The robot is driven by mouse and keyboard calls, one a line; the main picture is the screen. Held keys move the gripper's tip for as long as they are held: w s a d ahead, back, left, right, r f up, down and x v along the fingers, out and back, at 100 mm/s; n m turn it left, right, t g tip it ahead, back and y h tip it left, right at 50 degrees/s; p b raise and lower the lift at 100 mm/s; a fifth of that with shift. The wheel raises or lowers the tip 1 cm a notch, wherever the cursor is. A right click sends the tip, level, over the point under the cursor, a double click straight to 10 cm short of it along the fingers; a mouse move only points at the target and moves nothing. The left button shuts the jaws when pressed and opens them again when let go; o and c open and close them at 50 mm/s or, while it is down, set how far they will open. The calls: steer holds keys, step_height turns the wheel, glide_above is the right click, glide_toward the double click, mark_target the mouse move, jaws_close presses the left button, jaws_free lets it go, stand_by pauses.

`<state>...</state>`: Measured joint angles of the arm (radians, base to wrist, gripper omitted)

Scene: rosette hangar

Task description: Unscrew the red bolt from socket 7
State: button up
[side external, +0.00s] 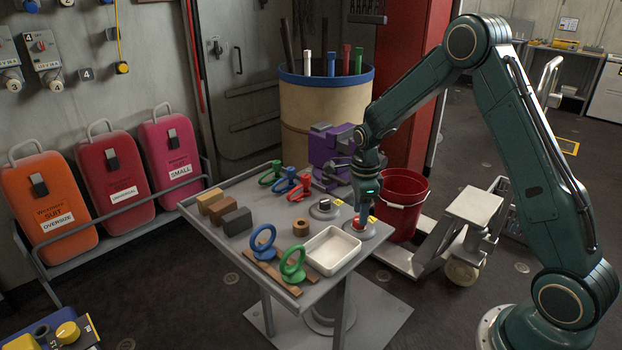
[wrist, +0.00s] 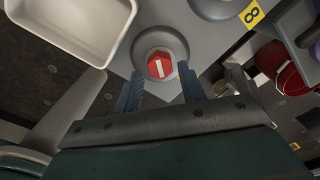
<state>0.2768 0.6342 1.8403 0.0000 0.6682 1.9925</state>
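The red bolt (wrist: 160,66) shows from above in the wrist view as a red hexagonal head with a white bar, seated in a round grey socket (wrist: 146,49). In the side view the red bolt (side external: 357,223) sits in the socket at the table's right corner. My gripper (wrist: 160,76) is open, with one finger to each side just below the head in the wrist view; a gap shows between the fingers and the bolt. In the side view my gripper (side external: 364,209) points down over the bolt. The number of this socket is not readable.
A second socket (side external: 325,209) is close by; a yellow label reading 8 (wrist: 251,14) shows near it in the wrist view. A red bucket (side external: 403,204) stands beyond the table.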

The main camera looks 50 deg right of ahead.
steer(key=shift+f, duration=0.3)
steer(key=shift+f, duration=0.75)
jaws_close()
steer(key=shift+n, duration=2.2)
steer(key=n, duration=0.5)
steer(key=shift+n, duration=0.5)
